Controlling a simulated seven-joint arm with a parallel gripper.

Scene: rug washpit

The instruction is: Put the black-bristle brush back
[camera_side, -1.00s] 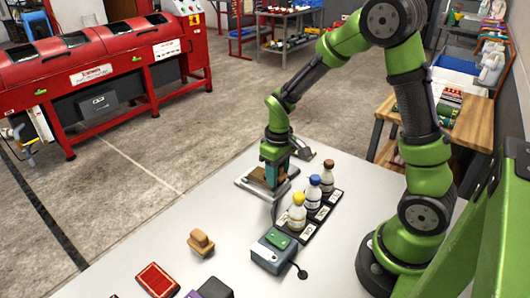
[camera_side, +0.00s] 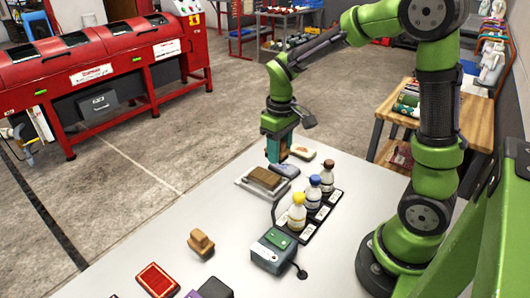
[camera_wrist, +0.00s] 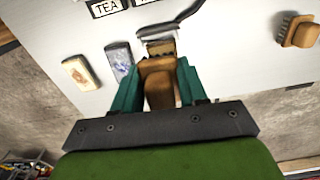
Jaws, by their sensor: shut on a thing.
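My gripper (camera_side: 278,150) is raised above the far part of the white table, beside and above a grey-framed tray (camera_side: 243,184) holding a flat brown piece (camera_side: 264,178). In the wrist view, its green fingers (camera_wrist: 160,90) are shut on a wooden-handled brush (camera_wrist: 159,96). I take this for the black-bristle brush, but its bristle colour is not clear. In the side view the fingers mostly hide it. A second wooden brush (camera_side: 200,243) lies on the table nearer the camera; it also shows in the wrist view (camera_wrist: 299,33).
A cream block (camera_wrist: 78,72) and a blue-grey block (camera_wrist: 121,64) lie near the tray. Several capped bottles (camera_side: 312,194) stand on a dark labelled strip. A grey-green device (camera_side: 272,252) and a red rug sample (camera_side: 157,280) are nearer. The table's left middle is clear.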

